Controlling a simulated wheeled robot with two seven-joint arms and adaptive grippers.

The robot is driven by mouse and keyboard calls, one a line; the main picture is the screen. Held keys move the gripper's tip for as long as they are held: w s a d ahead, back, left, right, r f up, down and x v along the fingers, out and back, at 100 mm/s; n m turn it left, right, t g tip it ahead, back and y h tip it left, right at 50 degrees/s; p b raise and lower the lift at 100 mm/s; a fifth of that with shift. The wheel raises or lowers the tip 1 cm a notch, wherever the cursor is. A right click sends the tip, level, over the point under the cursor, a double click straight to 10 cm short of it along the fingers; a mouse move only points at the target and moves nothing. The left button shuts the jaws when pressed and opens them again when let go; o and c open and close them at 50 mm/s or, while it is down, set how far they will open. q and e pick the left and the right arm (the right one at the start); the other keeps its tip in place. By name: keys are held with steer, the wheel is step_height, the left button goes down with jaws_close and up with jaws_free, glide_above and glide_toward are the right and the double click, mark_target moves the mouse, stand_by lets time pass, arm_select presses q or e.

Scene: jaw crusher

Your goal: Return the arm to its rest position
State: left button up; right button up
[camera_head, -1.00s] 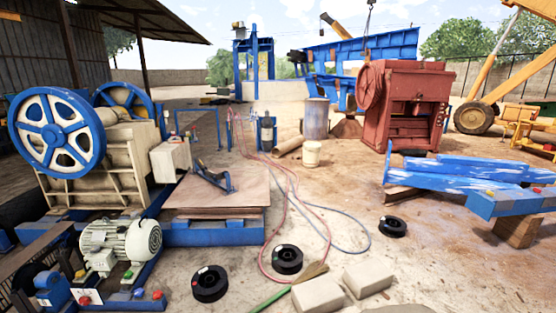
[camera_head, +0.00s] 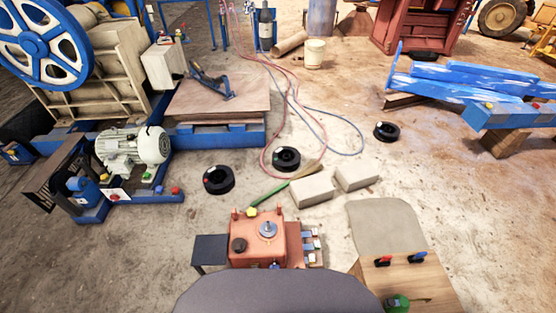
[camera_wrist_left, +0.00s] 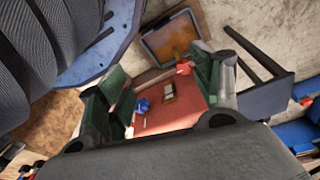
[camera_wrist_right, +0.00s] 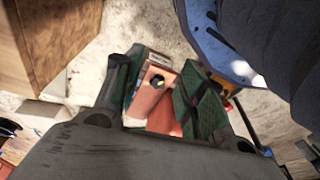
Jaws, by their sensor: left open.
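Neither gripper nor arm shows in the head view. In the left wrist view, my left gripper (camera_wrist_left: 163,90) has its two green-padded fingers spread apart. Beyond them is a red surface (camera_wrist_left: 172,115) with a small blue knob; nothing appears held. In the right wrist view, my right gripper (camera_wrist_right: 165,85) also has its green-padded fingers apart. An orange block with a dark cap (camera_wrist_right: 152,90) shows between them, apparently beyond the fingertips; contact cannot be judged.
Close in front stands an orange power unit (camera_head: 258,240) with a dark side shelf (camera_head: 210,250). A wooden box (camera_head: 405,285) with red and blue handles is at right. Black rings (camera_head: 218,180), pale blocks (camera_head: 312,190) and hoses lie ahead. A grey motor (camera_head: 130,148) stands at left.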

arm_select(q)
steer(key=s+a+r+p, duration=0.1)
steer(key=s+a+p, duration=0.2)
steer(key=s+p, duration=0.5)
steer(key=s+a+r+g+p, duration=0.1)
steer(key=s+a+p, duration=0.2)
steer(key=s+p, duration=0.6)
steer(key=shift+s+y, duration=0.4)
steer(key=shift+s, duration=0.2)
arm_select(e)
steer(key=s+d+r, duration=0.1)
steer(key=s+d, duration=0.2)
steer(key=s, duration=0.6)
steer(key=s+d+r+g, duration=0.1)
steer(key=s+d, duration=0.2)
steer(key=s, duration=0.6)
steer(key=shift+h, duration=0.4)
steer(key=shift+s, duration=0.15)
